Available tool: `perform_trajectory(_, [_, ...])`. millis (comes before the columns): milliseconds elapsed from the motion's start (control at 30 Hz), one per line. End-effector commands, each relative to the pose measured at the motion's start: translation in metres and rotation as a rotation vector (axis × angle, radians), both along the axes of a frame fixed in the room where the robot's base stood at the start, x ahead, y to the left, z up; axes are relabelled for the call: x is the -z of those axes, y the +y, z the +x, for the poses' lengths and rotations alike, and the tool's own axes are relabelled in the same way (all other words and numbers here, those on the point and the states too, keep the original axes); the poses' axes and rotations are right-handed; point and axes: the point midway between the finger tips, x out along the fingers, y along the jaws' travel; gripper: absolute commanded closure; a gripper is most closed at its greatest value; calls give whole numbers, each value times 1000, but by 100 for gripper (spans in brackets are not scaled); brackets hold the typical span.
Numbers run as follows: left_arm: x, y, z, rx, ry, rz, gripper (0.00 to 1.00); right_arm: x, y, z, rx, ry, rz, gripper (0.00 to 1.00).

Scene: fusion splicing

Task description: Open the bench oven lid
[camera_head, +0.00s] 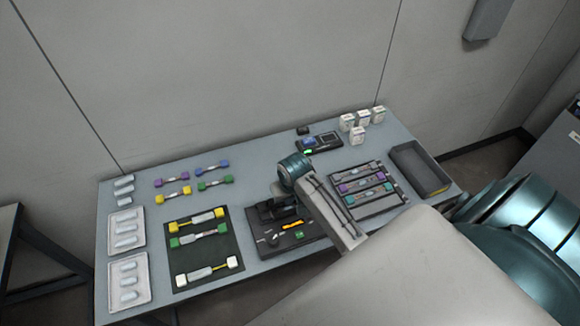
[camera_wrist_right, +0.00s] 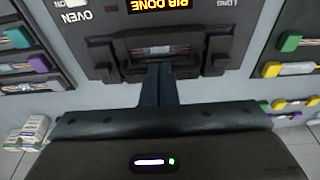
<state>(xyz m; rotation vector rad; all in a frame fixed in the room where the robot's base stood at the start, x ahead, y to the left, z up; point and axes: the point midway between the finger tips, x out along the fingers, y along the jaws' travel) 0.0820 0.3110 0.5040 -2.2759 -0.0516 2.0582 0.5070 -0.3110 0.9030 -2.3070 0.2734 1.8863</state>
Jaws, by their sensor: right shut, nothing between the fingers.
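The black bench device with the oven (camera_head: 268,241) stands near the front middle of the table. In the right wrist view the device (camera_wrist_right: 105,55) carries the words OVEN and LONG and a lit orange display. Below the display is a dark slot section (camera_wrist_right: 158,50) with a small grey piece visible in it; I cannot tell clearly where the lid's edge lies. My right gripper (camera_head: 281,208) reaches over the device's back part and hides some of it. In the wrist view its fingers (camera_wrist_right: 158,72) are shut and empty, close to the slot section. My left gripper is not in view.
Right of the device is a rack (camera_head: 367,214) of colored-ended pieces, then an empty dark tray (camera_head: 408,160). Left is a dark mat (camera_head: 205,274) with several pieces, and white trays (camera_head: 142,261). Small white boxes (camera_head: 358,136) and a small device (camera_head: 331,139) stand behind.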

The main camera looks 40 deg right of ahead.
Motion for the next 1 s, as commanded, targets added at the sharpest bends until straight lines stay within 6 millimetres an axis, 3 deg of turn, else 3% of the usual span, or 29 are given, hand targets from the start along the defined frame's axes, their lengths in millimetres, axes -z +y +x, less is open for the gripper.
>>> perform_trajectory(567, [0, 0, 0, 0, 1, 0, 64, 2, 0, 0, 0, 1, 0, 100])
perform_trajectory(1000, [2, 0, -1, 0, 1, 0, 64, 16, 0, -1, 0, 4, 1, 100])
